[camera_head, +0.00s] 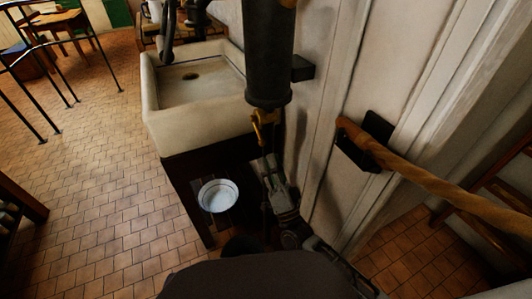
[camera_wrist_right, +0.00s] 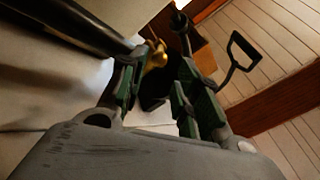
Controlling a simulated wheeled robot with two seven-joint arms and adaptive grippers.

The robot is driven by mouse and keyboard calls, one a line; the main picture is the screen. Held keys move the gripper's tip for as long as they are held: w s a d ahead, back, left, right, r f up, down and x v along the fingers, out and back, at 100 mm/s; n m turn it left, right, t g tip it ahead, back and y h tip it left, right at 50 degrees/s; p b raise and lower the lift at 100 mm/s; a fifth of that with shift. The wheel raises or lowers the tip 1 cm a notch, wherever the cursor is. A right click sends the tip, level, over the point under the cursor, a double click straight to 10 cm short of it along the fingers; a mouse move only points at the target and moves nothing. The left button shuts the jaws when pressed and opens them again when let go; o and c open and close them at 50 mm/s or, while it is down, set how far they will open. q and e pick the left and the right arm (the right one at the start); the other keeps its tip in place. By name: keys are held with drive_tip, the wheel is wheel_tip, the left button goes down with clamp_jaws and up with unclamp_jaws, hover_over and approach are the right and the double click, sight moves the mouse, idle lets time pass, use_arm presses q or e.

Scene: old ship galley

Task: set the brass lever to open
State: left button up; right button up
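The brass lever (camera_head: 262,124) is at the lower end of a thick dark cylinder (camera_head: 270,55) beside the wall, to the right of the sink. In the right wrist view the brass lever (camera_wrist_right: 155,55) shows small and partly hidden, beyond the gap between my fingers. My right gripper (camera_head: 268,165) is just below the lever in the head view, pointing up toward it. In the right wrist view my right gripper (camera_wrist_right: 157,75) has its green-padded fingers apart with nothing held between them. Contact with the lever cannot be made out. My left gripper is not in view.
A pale sink (camera_head: 150,105) stands left of the lever, with a white bowl (camera_head: 218,195) on a low shelf beneath. A wooden rail (camera_head: 430,178) on a black bracket (camera_head: 365,142) runs along the right wall. The tiled floor at left is mostly clear.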

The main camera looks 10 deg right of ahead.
drive_tip(key=shift+v, duration=1.65)
